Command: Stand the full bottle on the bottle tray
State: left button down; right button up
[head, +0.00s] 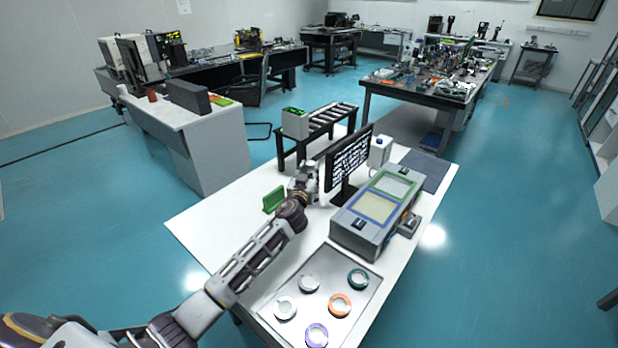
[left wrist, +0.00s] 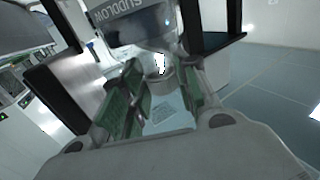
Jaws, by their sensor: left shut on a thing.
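My left gripper (head: 303,188) is over the white table, just left of the black monitor. In the left wrist view its two fingers (left wrist: 158,100) are closed around the narrow neck of a clear bottle (left wrist: 155,42) with a dark lettered label. The bottle's wider body lies beyond the fingers, partly cut off by the frame; its fill level is unclear. In the head view it is small and partly hidden by the gripper. A shallow grey tray (head: 262,309) with several coloured rings lies at the table's near end. I cannot tell whether it is the bottle tray. My right gripper is out of view.
The black monitor (head: 349,158) stands close right of the gripper. A grey box with two lit panels (head: 345,232) stands farther right. A green stand (head: 273,199) is left of the gripper. A dark mat (head: 428,172) lies at the far right corner. The table's left side is clear.

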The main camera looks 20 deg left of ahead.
pick_arm(q)
jog(key=shift+f, duration=1.1)
jog(key=c, duration=1.1)
grip_release()
jog(key=shift+f, duration=0.1)
